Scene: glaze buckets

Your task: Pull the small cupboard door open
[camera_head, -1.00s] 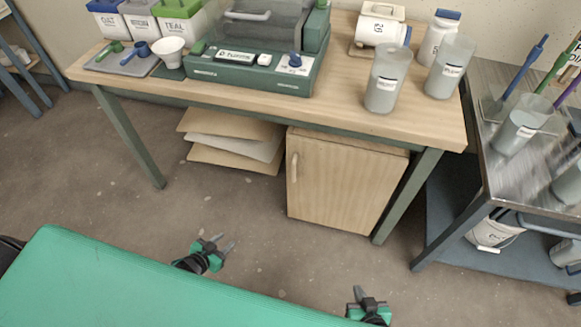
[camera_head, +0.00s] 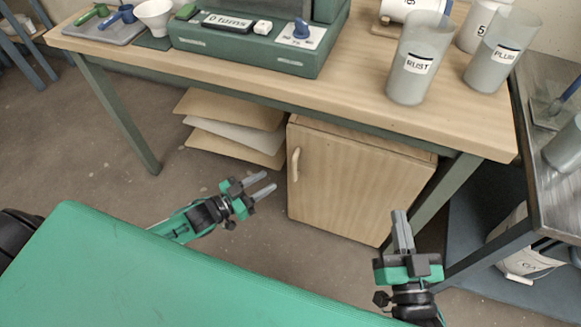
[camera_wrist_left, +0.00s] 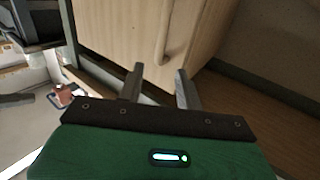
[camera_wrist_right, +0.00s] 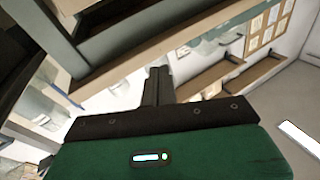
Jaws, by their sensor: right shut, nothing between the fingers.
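The small cupboard (camera_head: 355,185) stands under the workbench with its light wooden door closed. Its pale bar handle (camera_head: 295,165) is upright near the door's left edge. My left gripper (camera_head: 262,184) is open and empty, a little left of the handle and slightly below it, apart from it. In the left wrist view the handle (camera_wrist_left: 163,38) shows beyond the two open fingers (camera_wrist_left: 160,85). My right gripper (camera_head: 402,225) is shut and empty, near the cupboard's lower right corner; its closed fingers (camera_wrist_right: 158,84) also show in the right wrist view.
The workbench (camera_head: 300,85) overhangs the cupboard, and its green leg (camera_head: 440,195) stands right of it. Boards (camera_head: 235,120) are stacked on the cupboard's left. Cups labelled RUST (camera_head: 415,65) and PLUM (camera_head: 503,55) stand on the bench. Floor in front of the door is clear.

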